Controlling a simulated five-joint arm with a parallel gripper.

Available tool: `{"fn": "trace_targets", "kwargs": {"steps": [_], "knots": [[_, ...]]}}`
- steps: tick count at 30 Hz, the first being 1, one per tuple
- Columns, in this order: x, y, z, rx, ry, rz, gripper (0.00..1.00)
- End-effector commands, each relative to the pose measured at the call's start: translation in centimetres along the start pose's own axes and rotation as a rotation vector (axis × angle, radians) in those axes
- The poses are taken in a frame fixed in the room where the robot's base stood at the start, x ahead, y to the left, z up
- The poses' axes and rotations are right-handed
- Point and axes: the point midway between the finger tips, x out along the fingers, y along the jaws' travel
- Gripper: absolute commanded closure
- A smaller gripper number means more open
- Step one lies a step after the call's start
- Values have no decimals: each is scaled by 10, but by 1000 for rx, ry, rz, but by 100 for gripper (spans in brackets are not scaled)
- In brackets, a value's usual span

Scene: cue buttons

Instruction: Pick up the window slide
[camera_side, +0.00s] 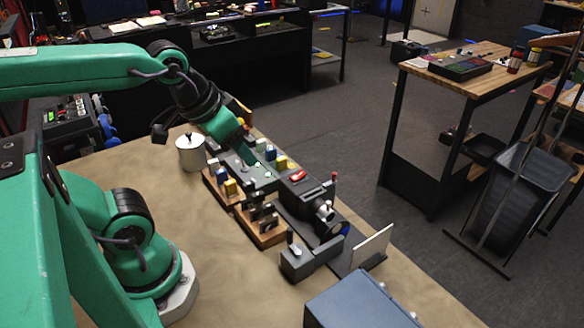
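The work stands on a tan table (215,268). A wooden rack (262,235) near the middle holds several small dark upright pieces (258,213), which look like slides; I cannot tell which one is the window slide. A long dark bench device (310,205) with a barrel-shaped part runs behind and right of the rack. A pale upright panel (372,248) stands at its right end. My gripper (246,140) is above the far left end of the device, up and left of the rack and apart from it. Its fingers are small and partly hidden, so their opening is unclear.
A silvery lidded pot (190,152) stands at the far left.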

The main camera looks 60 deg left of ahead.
Motion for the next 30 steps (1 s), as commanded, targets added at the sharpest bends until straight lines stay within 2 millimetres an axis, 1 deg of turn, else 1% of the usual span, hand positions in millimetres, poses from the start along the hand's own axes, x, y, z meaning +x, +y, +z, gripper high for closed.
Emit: {"fn": "trace_targets", "kwargs": {"steps": [3,4,5,6,14,19,23,30], "knots": [[0,0,0,0,0,0,64],[0,0,0,0,0,0,68],[0,0,0,0,0,0,73],[0,0,0,0,0,0,75],[0,0,0,0,-1,0,75],[4,-3,-2,0,-20,-5,75],[12,-8,-4,1,-57,-14,75],[39,-25,-8,3,-173,-31,75]]}}
